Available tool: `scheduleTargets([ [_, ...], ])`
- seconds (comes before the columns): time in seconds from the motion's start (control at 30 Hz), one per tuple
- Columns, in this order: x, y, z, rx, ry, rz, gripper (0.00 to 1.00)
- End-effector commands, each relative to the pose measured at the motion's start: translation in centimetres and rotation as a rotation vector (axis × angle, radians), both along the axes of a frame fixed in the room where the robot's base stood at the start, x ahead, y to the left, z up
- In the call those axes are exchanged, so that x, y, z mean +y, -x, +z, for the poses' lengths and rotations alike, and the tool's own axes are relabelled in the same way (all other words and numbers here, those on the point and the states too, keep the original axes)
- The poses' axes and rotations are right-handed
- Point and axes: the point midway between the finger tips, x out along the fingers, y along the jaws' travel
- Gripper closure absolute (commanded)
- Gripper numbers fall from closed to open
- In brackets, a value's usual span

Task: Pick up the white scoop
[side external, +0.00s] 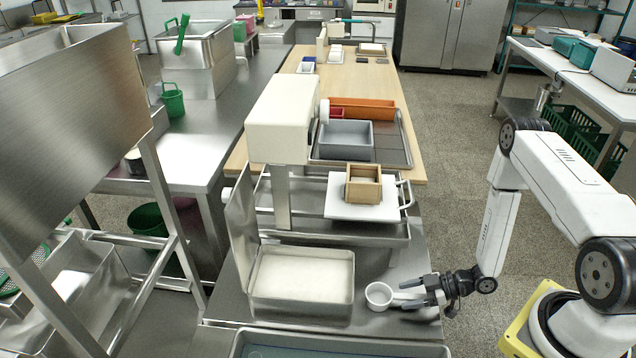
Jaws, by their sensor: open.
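The white scoop (379,296) lies on the steel table near its front right. Its round cup faces up at the left, and its handle runs right toward my gripper. My gripper (413,293) is open, low over the table at the right, with its fingers pointing left. The fingers are around or just above the scoop's handle; I cannot tell which from this view. The far end of the handle is hidden by the gripper.
A steel pan with pale contents (301,310) stands just left of the scoop. Behind it are a steel tray (335,232), a white board (345,211) and a wooden box (363,187). A grey-blue tray (262,340) lies at the front edge.

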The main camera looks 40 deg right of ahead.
Motion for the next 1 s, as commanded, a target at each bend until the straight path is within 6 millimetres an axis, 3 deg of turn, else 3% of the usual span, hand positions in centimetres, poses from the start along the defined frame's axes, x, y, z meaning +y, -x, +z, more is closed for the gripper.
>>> scheduleTargets([
  [0.63,0.38,-0.3,-0.21,0.001,-0.001,0.0,0.31],
  [0.67,0.38,-0.3,-0.21,0.001,-0.001,0.0,0.37],
  [0.87,0.38,-0.3,-0.21,0.001,-0.001,0.0,1.0],
  [1.0,0.38,-0.3,-0.2,0.0,0.0,0.0,1.0],
])
